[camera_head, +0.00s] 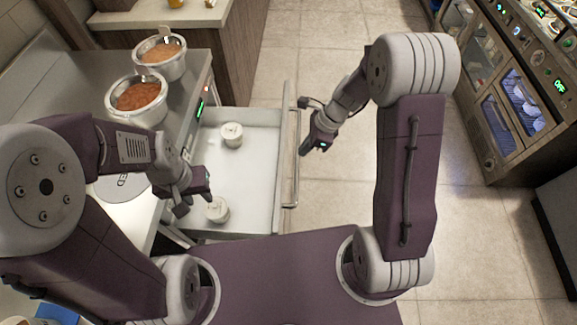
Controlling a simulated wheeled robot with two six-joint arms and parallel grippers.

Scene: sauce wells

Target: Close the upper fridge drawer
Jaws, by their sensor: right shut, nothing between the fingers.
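The upper fridge drawer (262,180) is pulled out from the steel counter unit, and its inside is in view from above. Its front panel with a bar handle (296,172) faces right. Two white round lidded tubs stand in it, one further back (231,134) and one nearer (217,209). My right gripper (304,149) is shut and empty, just to the right of the handle, on the outer side of the drawer front. I cannot tell whether it touches the handle. My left gripper (180,206) is at the drawer's left side, near the nearer tub; its finger opening is unclear.
Two steel pans of sauce, one nearer (138,97) and one further back (160,54), stand on the counter (187,87) left of the drawer. The tiled floor (330,60) right of the drawer is clear. Lit ovens (520,105) stand at the far right.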

